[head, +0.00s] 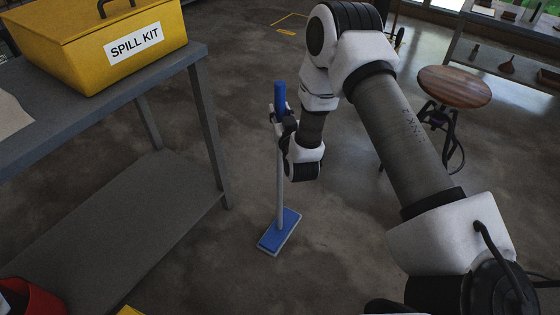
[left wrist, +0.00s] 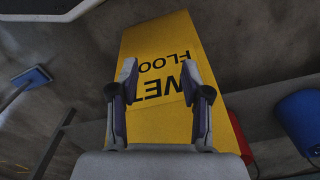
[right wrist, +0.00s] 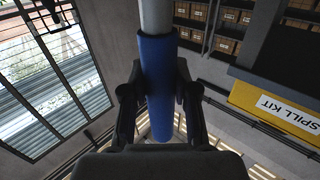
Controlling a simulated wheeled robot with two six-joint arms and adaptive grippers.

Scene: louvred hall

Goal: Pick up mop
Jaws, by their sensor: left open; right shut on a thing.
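The mop has a blue grip (head: 280,97), a grey pole (head: 280,195) and a flat blue head (head: 280,232). It stands nearly upright, its head on or just above the floor; I cannot tell which. My right gripper (head: 278,117) is shut on the blue grip, which also shows between its fingers in the right wrist view (right wrist: 158,85). My left gripper (left wrist: 160,95) is open, with a yellow wet floor sign (left wrist: 165,65) beyond its fingers. The mop's blue head also shows at the left of the left wrist view (left wrist: 31,77).
A grey table (head: 195,62) with a lower shelf stands at the left, bearing a yellow spill kit box (head: 90,45). A red container (head: 35,298) is at the lower left. A wooden stool (head: 454,87) stands at the right. Floor around the mop is clear.

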